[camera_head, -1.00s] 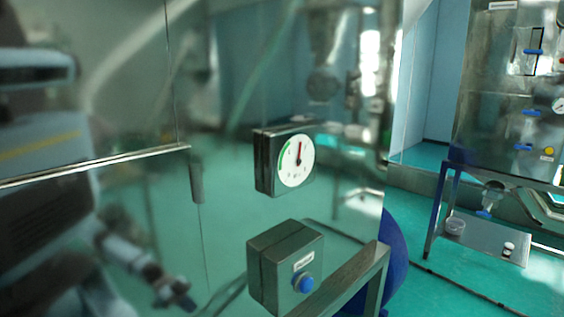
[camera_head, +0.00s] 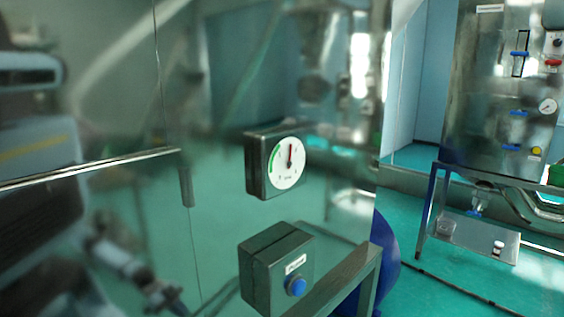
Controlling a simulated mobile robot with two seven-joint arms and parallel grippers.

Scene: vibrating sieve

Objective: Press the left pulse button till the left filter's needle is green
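A dark box with a round white dial gauge (camera_head: 287,163) is on the shiny metal panel. The gauge's needle points nearly straight up. The green band lies along the left side of the dial, and the needle is outside it. Below the gauge is a dark button box (camera_head: 262,272) with a blue round button (camera_head: 296,286) on its front and a small white label above the button. The label is too blurred to read. Neither of my grippers shows directly. A blurred robot arm shape at the left looks like a reflection in the panel.
A metal rail (camera_head: 340,282) runs close to the button box's right side, with a blue rounded object (camera_head: 385,262) behind it. At the right stands a metal cabinet (camera_head: 480,110) with blue handles and a shelf frame (camera_head: 470,235). Green floor shows between.

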